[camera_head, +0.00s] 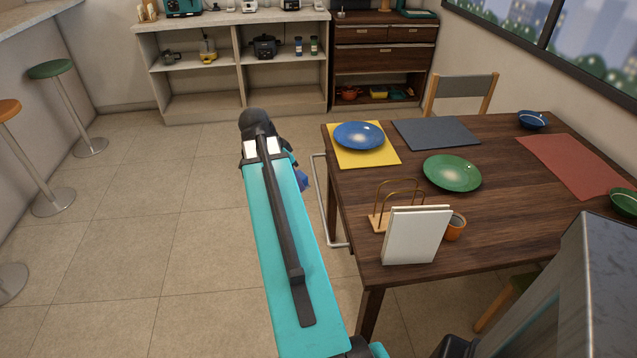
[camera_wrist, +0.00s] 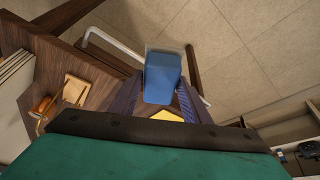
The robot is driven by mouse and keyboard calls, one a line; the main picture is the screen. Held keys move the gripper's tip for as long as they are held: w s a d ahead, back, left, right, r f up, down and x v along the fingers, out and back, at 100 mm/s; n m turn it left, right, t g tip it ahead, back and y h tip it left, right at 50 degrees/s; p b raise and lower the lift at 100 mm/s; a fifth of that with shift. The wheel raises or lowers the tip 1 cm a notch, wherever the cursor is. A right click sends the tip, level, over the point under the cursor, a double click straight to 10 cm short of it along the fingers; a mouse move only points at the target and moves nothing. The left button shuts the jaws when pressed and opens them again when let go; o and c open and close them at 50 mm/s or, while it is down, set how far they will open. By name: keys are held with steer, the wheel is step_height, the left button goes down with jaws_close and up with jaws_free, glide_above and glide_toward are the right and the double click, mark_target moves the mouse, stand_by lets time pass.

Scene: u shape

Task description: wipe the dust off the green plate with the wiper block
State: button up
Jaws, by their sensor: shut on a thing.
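The green plate (camera_head: 452,173) lies on the wooden table, right of the yellow mat. A paler, speckled patch shows on its middle, but I cannot tell dust from shine. The wiper block (camera_wrist: 162,80) is blue and sits between the fingers of my gripper (camera_wrist: 160,98), which is shut on it. In the head view a bit of the blue block (camera_head: 303,181) shows past my arm, left of the table's left edge and apart from the plate. Most of my gripper is hidden behind my arm there. The plate is not visible in the wrist view.
The table (camera_head: 510,215) also bears a blue plate (camera_head: 359,135) on a yellow mat (camera_head: 372,158), a grey mat (camera_head: 436,133), a red mat (camera_head: 575,165), a white upright stack (camera_head: 416,235) and an orange cup (camera_head: 455,228). A metal rail (camera_head: 322,205) runs along its left side. Open floor lies left.

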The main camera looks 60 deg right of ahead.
steer(key=w+a+r+n+t, duration=0.25)
steer(key=w+a+n, duration=0.35)
steer(key=w+a, duration=0.35)
steer(key=w+a+r+n+t, duration=0.25)
steer(key=w+a+n, duration=0.25)
steer(key=w+a, duration=0.45)
steer(key=w+a+r+n+y, duration=0.1)
steer(key=w+a+r+n, duration=0.1)
steer(key=a, duration=0.7)
steer(key=w+a+r+n+y, duration=0.1)
steer(key=w+a+r+n, duration=0.1)
steer(key=a+n, duration=0.3)
steer(key=w+a+r+n+t+y, duration=0.1)
steer(key=w+a+n, duration=0.3)
steer(key=a, duration=0.9)
steer(key=shift+a+r+y, duration=0.15)
steer(key=shift+r+y, duration=0.45)
steer(key=shift+r, duration=0.05)
